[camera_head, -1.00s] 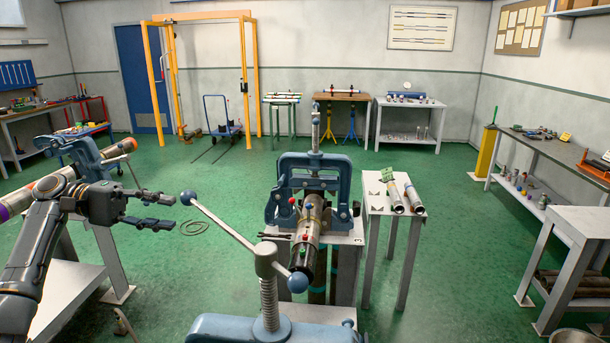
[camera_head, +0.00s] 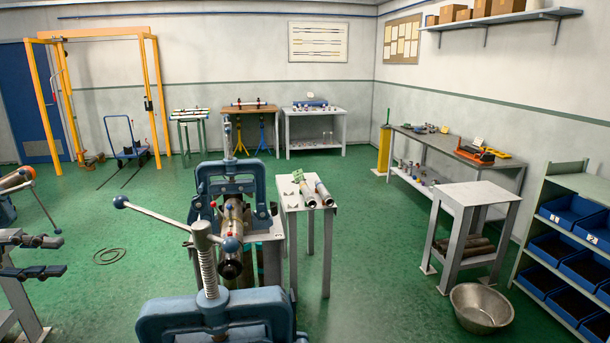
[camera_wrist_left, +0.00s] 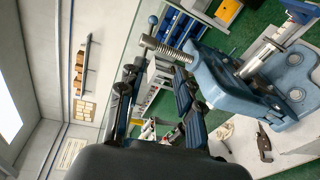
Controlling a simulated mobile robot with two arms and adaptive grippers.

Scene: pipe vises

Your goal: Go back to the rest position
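My left gripper (camera_head: 62,256) is at the left edge of the head view, with its two dark fingers apart and nothing between them. Its arm is out of that picture. The left wrist view also shows this gripper (camera_wrist_left: 155,105) with its fingers spread and empty, and a blue vise (camera_wrist_left: 225,85) beyond to the right. In the head view the near blue vise (camera_head: 170,318), with a screw and long handle bar, is at the bottom, clear of my gripper. Behind it a second blue vise (camera_head: 261,182) stands around a dark pipe (camera_head: 231,245). My right gripper is out of view.
A narrow table (camera_head: 306,204) with short pipes stands right of the second vise. A metal bowl (camera_head: 482,308) is on the floor, by a grey stand (camera_head: 468,194) and a rack with blue bins (camera_head: 572,212). Green floor (camera_head: 375,270) is open between.

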